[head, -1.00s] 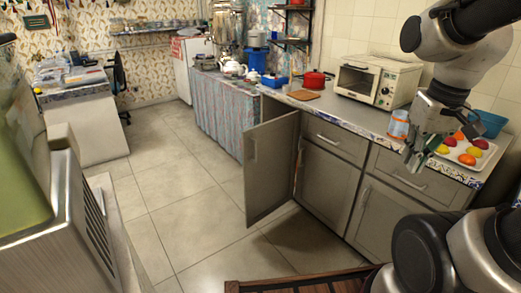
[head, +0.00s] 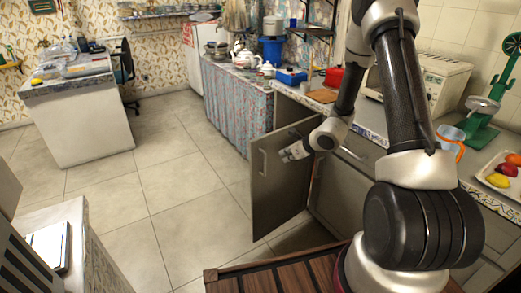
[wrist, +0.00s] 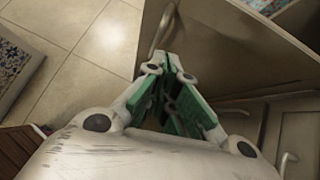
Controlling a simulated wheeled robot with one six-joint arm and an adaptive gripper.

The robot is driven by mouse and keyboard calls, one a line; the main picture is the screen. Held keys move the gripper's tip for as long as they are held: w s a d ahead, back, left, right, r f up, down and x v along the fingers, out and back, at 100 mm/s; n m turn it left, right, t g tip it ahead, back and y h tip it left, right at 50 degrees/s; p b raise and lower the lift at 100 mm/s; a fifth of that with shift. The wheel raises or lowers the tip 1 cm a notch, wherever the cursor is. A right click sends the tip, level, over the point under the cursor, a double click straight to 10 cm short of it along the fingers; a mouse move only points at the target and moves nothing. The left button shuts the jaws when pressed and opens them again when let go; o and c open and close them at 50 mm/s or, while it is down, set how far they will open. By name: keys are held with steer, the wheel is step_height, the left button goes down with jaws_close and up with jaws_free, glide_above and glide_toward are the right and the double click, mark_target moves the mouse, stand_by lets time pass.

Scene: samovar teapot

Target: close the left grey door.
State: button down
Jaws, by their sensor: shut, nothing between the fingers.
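The left grey door (head: 266,200) stands swung out from the counter, with its handle (head: 263,163) on the side facing me. In the wrist view the door panel (wrist: 235,45) fills the upper right, and its metal handle (wrist: 160,28) lies just beyond the fingertips. My gripper (head: 284,156) is in front of the upper part of the door, to the right of the handle. In the wrist view my gripper (wrist: 167,62) has its green-padded fingers together and empty. I cannot tell whether the fingertips touch the door.
The counter (head: 290,92) runs above the doors, with a red pot (head: 333,77), a white oven and a fruit tray (head: 497,180) on it. A curtained table (head: 235,105) stands beyond the door. The tiled floor (head: 170,190) to the left is clear.

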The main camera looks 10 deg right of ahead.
steer(key=w+m, duration=0.1)
glide_toward(269, 155)
steer(key=s+a+f, duration=0.2)
steer(key=a+f, duration=0.1)
steer(key=shift+w+a+f+h, duration=0.15)
steer(key=shift+w+a, duration=0.15)
steer(key=shift+w, duration=0.3)
steer(key=shift+w+a+f+h, duration=0.1)
steer(key=shift+w+a, duration=0.2)
steer(key=shift+w, duration=0.25)
steer(key=shift+w+a+f+h, duration=0.15)
steer(key=shift+w+a, duration=0.1)
steer(key=shift+w, duration=0.35)
steer(key=shift+w+r, duration=0.1)
steer(key=shift+w, duration=0.05)
